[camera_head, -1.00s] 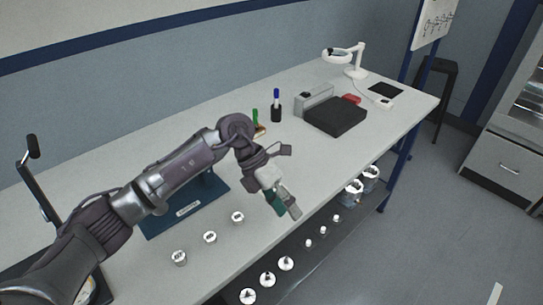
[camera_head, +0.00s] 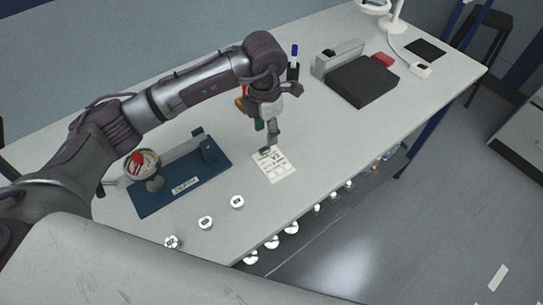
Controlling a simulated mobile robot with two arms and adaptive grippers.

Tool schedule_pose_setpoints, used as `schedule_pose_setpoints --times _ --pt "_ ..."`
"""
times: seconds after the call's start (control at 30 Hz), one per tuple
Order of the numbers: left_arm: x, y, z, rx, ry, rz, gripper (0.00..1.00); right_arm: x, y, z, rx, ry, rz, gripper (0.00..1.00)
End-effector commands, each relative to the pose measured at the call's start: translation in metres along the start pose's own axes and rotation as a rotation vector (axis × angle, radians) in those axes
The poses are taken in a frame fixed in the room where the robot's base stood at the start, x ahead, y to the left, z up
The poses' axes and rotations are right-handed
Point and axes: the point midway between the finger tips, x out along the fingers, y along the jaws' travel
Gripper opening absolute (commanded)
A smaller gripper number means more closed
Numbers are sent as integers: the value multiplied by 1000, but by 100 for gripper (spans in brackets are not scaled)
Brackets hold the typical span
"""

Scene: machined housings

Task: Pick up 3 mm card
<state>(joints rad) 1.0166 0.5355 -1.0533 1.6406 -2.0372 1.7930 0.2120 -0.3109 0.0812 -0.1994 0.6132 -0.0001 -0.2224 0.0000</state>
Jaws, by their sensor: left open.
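A white card (camera_head: 280,168) with dark print lies flat on the table near the middle of the head view; its print is too small to read, so I cannot tell whether it says 3 mm. My left gripper (camera_head: 266,138) points down at the far edge of this card. Its jaws are open, with one green finger and one grey finger. A small dark piece by the fingertip covers part of the card's far edge; I cannot tell whether the gripper touches the card. My right gripper is not in view.
A blue fixture (camera_head: 184,182) stands left of the card. Several white round parts (camera_head: 237,202) lie along the front edge. The table right of the card is clear.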

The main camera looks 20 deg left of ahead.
Motion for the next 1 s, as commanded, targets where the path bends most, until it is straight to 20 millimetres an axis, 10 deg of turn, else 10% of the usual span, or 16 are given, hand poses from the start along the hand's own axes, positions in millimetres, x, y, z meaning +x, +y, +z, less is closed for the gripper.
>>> schedule_pose_setpoints --times 0.83,1.0 --pt "68 3 -3 1 -2 -1 48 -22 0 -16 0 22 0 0" --pt "68 3 -3 1 -2 -1 23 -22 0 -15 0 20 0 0"
